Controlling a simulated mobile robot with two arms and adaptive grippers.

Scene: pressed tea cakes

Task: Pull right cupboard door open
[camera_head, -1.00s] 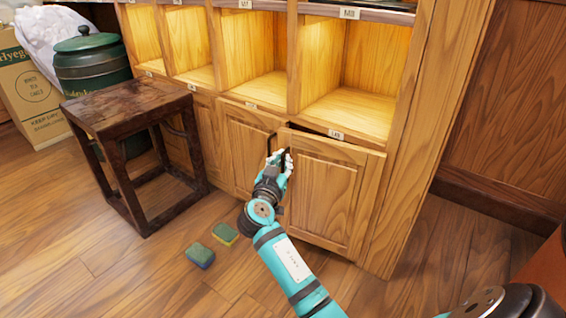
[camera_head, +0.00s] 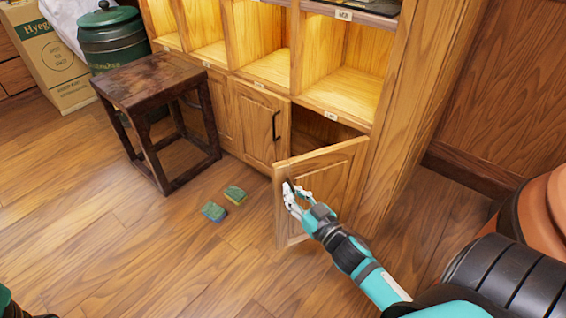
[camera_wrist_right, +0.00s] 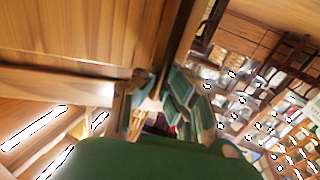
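The right cupboard door (camera_head: 325,184) is a wooden panel door at the bottom of the cabinet. It stands partly open, swung out toward me, with a dark gap above it. My right gripper (camera_head: 290,195) is at the door's free edge, at its dark handle, and appears closed around it; the fingers cover most of the handle. In the right wrist view the fingers (camera_wrist_right: 160,100) are beside the wooden door panel (camera_wrist_right: 80,35), and the grip itself is blurred. The neighbouring left door (camera_head: 260,125) is shut, its dark handle showing. My left gripper is not in view.
A dark wooden stool (camera_head: 150,80) stands left of the cabinet. Two sponges, one green and yellow (camera_head: 235,194) and one bluish green (camera_head: 213,212), lie on the floor. Lit open shelves (camera_head: 340,95) are above the doors. The floor in front is mostly clear.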

